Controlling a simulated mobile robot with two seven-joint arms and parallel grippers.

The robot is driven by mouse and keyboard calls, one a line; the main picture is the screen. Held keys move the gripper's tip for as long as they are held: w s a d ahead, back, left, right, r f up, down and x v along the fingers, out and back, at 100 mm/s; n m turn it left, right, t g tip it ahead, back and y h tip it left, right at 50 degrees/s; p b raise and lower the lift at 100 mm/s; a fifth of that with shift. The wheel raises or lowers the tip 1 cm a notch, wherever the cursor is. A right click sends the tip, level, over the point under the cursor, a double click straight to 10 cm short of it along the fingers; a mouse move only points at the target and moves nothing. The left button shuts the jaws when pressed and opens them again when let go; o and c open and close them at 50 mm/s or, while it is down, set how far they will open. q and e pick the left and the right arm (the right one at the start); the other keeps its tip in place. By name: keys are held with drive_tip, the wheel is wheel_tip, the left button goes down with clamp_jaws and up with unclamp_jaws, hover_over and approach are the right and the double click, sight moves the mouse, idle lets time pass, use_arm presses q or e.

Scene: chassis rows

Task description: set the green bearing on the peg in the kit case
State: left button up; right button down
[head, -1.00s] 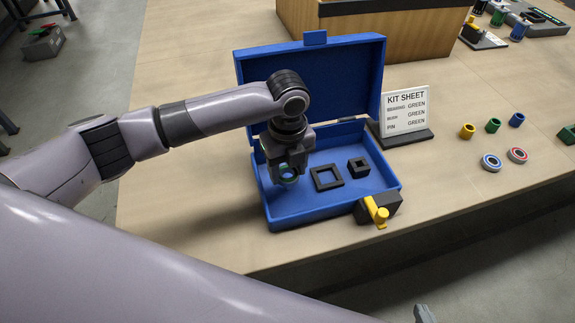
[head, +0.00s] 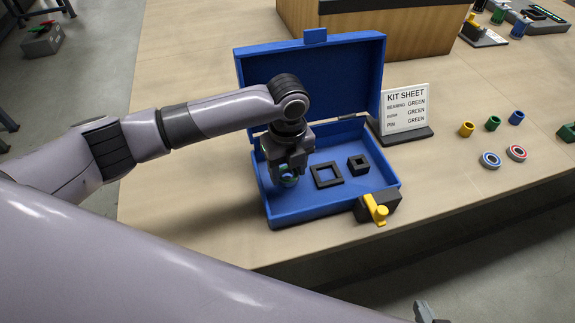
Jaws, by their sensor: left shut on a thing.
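The blue kit case (head: 330,208) stands open on the table with its lid raised at the back. My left gripper (head: 289,178) points down inside the left part of the case, shut on the green bearing (head: 290,181). Only a small part of the bearing shows between the fingers. The peg is hidden behind the gripper, and I cannot tell whether the bearing is around it. A small part of my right gripper (head: 428,315) shows at the bottom edge; its fingers cannot be made out clearly.
The case also holds a black square frame (head: 317,180) and a smaller black square holder (head: 358,166). A black block with a yellow lever (head: 376,209) sits at the front right corner. The kit sheet (head: 405,108) stands to the right. Blue (head: 490,160) and red (head: 516,153) bearings lie farther right.

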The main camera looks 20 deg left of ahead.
use_arm(q)
drive_tip(key=shift+f+b, duration=0.45)
drive_tip(key=shift+f, duration=0.95)
drive_tip(key=o, duration=1.2)
drive_tip(key=shift+r, duration=0.15)
wheel_tip(320, 180, up, 7)
drive_tip(key=shift+s, duration=0.1)
